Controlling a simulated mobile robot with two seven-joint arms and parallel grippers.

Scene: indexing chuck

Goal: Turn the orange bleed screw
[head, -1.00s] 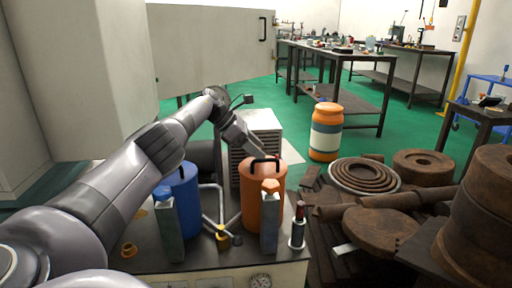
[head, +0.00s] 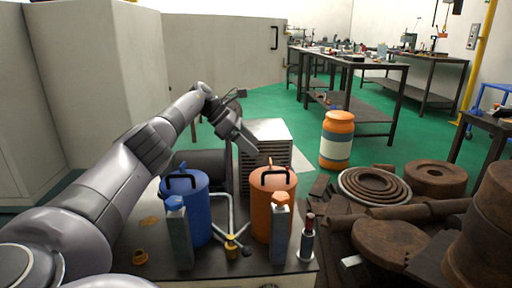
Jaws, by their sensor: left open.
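The orange bleed screw (head: 280,199) appears to be the orange knob on top of a grey upright block (head: 279,236), in front of the orange canister (head: 262,222) with a black handle. A similar blue knob (head: 175,202) tops another grey block (head: 180,240) in front of the blue canister (head: 197,208). My left gripper (head: 246,142) is open and empty, above and behind the orange canister, clear of the orange knob. My right gripper is not in view.
A dark red-capped cylinder (head: 307,240) stands right of the orange knob. A yellow-fitted pipe assembly (head: 232,246) lies between the canisters. A white louvred box (head: 265,132) stands behind. Rusty rings and shafts (head: 395,240) crowd the right. A small brass part (head: 140,257) sits front left.

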